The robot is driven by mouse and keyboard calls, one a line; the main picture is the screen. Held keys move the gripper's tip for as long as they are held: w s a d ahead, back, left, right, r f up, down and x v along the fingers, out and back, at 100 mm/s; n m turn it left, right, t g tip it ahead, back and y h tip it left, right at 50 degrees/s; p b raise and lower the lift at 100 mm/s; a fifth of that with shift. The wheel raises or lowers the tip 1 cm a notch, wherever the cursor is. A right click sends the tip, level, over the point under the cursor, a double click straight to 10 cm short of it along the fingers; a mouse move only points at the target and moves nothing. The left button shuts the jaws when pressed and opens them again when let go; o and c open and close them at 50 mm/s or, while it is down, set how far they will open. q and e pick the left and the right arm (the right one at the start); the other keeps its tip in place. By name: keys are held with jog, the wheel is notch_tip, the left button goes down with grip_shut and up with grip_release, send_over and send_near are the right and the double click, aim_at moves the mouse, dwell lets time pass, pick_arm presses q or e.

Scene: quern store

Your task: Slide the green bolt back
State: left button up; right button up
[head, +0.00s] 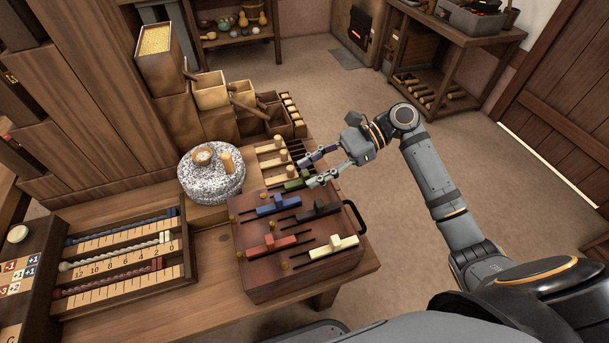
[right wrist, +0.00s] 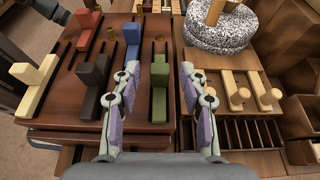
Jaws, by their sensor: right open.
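The green bolt (head: 293,184) lies on top of the dark reddish wooden bolt box (head: 268,283), at its far end. In the head view a finger of my right gripper (head: 307,172) partly covers it. In the right wrist view the green bolt (right wrist: 159,92), with its upright knob, shows between the two open fingers, closer to the left one. The right gripper is empty. I cannot tell whether a finger touches the bolt. My left gripper is not in view.
Blue (head: 279,204), black (head: 318,211), red (head: 272,244) and cream (head: 333,247) bolts share the box top. A speckled quern stone (head: 211,180) stands behind it. Wooden pegs on a rack (head: 272,163) lie beyond the green bolt. The floor at right is clear.

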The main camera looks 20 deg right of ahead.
jog(key=shift+x, duration=1.25)
jog(key=shift+c, duration=0.5)
grip_shut()
